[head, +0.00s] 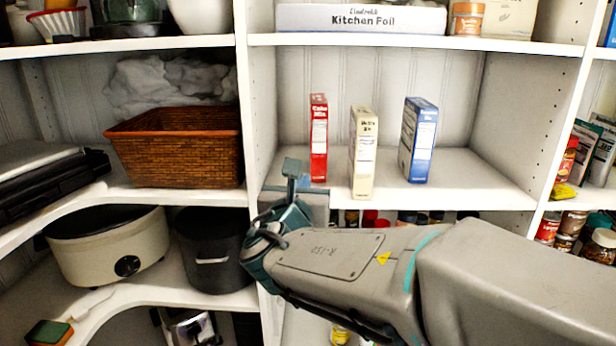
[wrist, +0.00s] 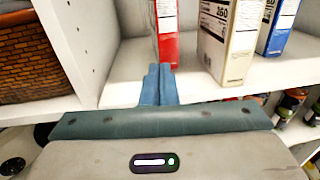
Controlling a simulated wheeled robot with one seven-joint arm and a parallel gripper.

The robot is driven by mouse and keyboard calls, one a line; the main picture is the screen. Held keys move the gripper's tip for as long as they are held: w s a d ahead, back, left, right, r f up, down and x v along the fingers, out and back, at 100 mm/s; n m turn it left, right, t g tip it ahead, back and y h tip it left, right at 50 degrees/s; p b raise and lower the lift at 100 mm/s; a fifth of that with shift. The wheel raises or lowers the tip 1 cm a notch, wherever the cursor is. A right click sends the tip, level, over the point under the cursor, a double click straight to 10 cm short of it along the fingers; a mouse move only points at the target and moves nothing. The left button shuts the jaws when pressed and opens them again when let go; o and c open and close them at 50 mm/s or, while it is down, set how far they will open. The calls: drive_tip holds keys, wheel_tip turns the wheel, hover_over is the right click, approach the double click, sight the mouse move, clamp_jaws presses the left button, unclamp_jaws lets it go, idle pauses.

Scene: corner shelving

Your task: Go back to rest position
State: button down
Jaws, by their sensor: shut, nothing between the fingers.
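My gripper (head: 292,172) is shut and empty at the front edge of the middle shelf, near its left upright. In the wrist view my gripper (wrist: 157,84) has its two blue-green fingers together, pointing toward the base of a red box. The red box (head: 318,138) stands upright on the shelf just beyond the fingers; it also shows in the wrist view (wrist: 166,30). My fingers appear close to it, but I cannot tell whether they touch. My arm reaches in from the lower right of the head view.
A cream box (head: 362,152) and a blue box (head: 418,140) stand upright right of the red one. The white shelf (head: 470,185) has free room at right. An upright divider (head: 247,110) separates it from a wicker basket (head: 178,150). Jars fill the shelf below.

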drive_tip(key=s+d+f+m+g+h+p, duration=0.1)
drive_tip(key=s+d+f+m+g+h, duration=0.15)
drive_tip(key=d+m, duration=0.35)
drive_tip(key=s+d+f+m+g+h, duration=0.1)
drive_tip(key=s+d+f+m+g, duration=0.3)
drive_tip(key=d, duration=0.3)
drive_tip(key=s+d+f+m+g+h+p, duration=0.1)
drive_tip(key=s+d+f+m+g+h, duration=0.2)
drive_tip(key=d+m, duration=0.35)
drive_tip(key=s+d+f+m+g+y+p, duration=0.1)
drive_tip(key=s+f+m+g+y, duration=0.4)
drive_tip(key=s+m, duration=0.7)
wheel_tip(320, 180, down, 4)
drive_tip(key=m+y, duration=0.2)
drive_tip(key=m, duration=0.5)
drive_tip(key=shift+r+g, duration=0.15)
drive_tip(key=shift+g, duration=0.2)
